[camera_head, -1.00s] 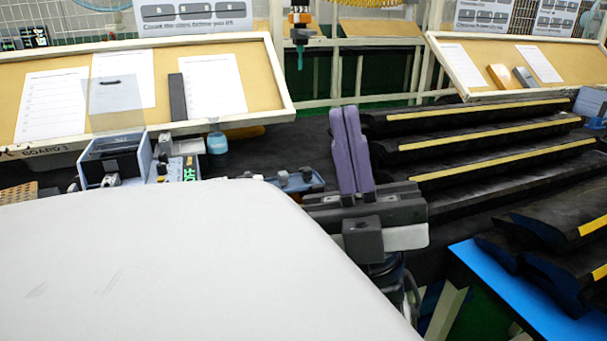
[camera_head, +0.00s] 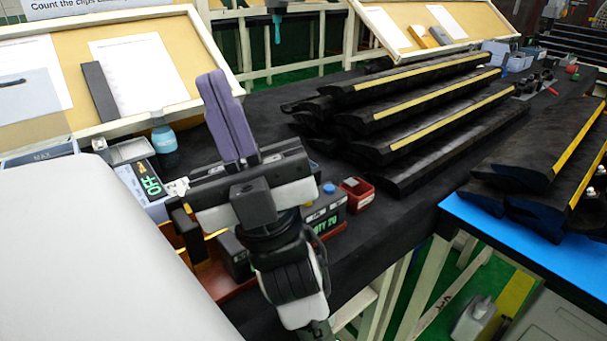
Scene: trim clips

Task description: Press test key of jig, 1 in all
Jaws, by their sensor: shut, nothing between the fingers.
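My gripper (camera_head: 217,85) has purple fingers pressed together, pointing up and toward the back of the bench. It is empty and touches nothing that I can see. I cannot tell for certain which device is the jig, and no test key is clearly readable.
A blue bottle (camera_head: 164,138) stands behind the OFF device. Black trim strips with yellow bands (camera_head: 420,85) lie stacked at the back right; more lie on a blue-topped table (camera_head: 530,250). Bench (camera_head: 385,215) between them is clear.

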